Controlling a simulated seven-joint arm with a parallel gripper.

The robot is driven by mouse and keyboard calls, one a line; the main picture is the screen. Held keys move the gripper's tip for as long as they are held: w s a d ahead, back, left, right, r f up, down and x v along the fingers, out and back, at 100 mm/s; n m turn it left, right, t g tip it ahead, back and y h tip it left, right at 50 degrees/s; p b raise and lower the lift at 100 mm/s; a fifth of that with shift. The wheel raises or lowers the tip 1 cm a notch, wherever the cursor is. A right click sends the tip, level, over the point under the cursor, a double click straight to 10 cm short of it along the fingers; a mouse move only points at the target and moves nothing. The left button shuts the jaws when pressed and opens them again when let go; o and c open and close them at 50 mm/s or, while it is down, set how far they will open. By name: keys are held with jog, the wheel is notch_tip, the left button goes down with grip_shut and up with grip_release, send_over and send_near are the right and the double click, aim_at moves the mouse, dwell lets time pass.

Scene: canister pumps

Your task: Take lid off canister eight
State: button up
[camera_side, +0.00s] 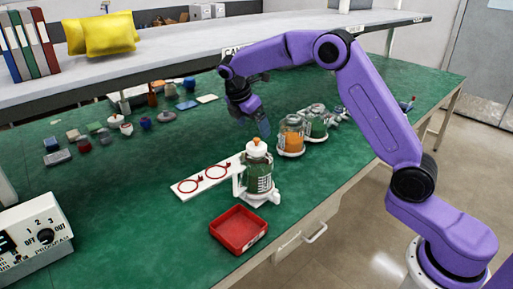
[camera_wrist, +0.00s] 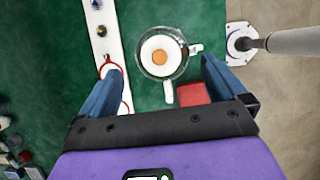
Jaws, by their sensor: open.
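A clear canister with green contents (camera_side: 260,181) stands upright near the table's front edge. Its white lid (camera_side: 256,149) with an orange knob is seated on top, and the lid shows from above in the wrist view (camera_wrist: 149,49). The canister has a white handle and a white base. I cannot read a number on it. My gripper (camera_side: 254,123) is open and empty, above and behind the canister in the side view. In the wrist view my gripper (camera_wrist: 160,65) has its fingers spread either side of the lid, apart from it.
A white board with red rings (camera_side: 203,183) lies left of the canister and a red tray (camera_side: 232,246) in front. Two more canisters, one orange (camera_side: 291,142) and one green (camera_side: 317,127), stand behind right. Small items crowd the back left. A control box (camera_side: 38,238) sits front left.

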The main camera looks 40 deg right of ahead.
aim_at(256, 139)
jog(key=shift+a+x, duration=0.15)
jog(key=shift+x, duration=1.7)
jog(key=shift+a+x, duration=0.2)
jog(key=shift+x, duration=1.6)
jog(key=shift+w+f, duration=0.1)
jog(key=c, duration=1.1)
